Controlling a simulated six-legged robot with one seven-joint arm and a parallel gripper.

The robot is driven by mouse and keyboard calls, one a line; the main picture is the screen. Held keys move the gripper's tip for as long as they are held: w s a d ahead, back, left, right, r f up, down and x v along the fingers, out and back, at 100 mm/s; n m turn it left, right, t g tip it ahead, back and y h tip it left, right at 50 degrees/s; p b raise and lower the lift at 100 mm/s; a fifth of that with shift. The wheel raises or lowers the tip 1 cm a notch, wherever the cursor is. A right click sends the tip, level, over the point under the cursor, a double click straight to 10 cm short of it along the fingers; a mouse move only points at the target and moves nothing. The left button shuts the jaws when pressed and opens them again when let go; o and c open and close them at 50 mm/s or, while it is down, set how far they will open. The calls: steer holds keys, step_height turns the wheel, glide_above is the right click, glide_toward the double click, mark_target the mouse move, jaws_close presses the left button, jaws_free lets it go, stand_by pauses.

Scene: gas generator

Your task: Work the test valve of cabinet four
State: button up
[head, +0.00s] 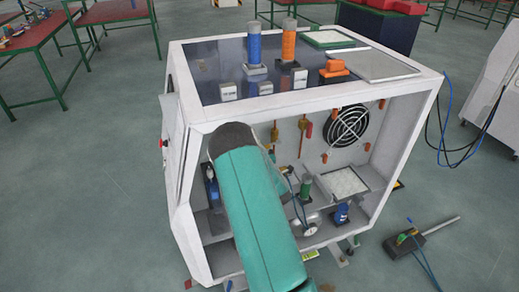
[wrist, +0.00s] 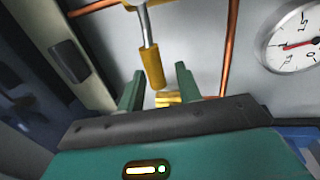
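In the wrist view a yellow-sleeved valve handle (wrist: 152,68) hangs on a metal stem from a yellow fitting at the top. My gripper (wrist: 159,75) is open, with its two green fingers apart. The handle's lower end shows between the fingertips, nearer the left one; I cannot tell its depth or whether it touches. A smaller yellow piece (wrist: 168,98) shows low between the fingers. In the head view my teal arm reaches into the white open-front cabinet (head: 185,215) and hides my gripper. Yellow fittings (head: 303,124) show on its back wall. No cabinet number is readable.
A round gauge (wrist: 293,42) sits at the right in the wrist view, with a copper pipe (wrist: 231,45) beside the right finger. In the head view a black fan (head: 347,127) and a white-topped tray (head: 344,182) are inside the cabinet. A tool (head: 408,240) lies on the floor right.

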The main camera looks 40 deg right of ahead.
steer(key=v, duration=1.4)
steer(key=shift+w, duration=0.1)
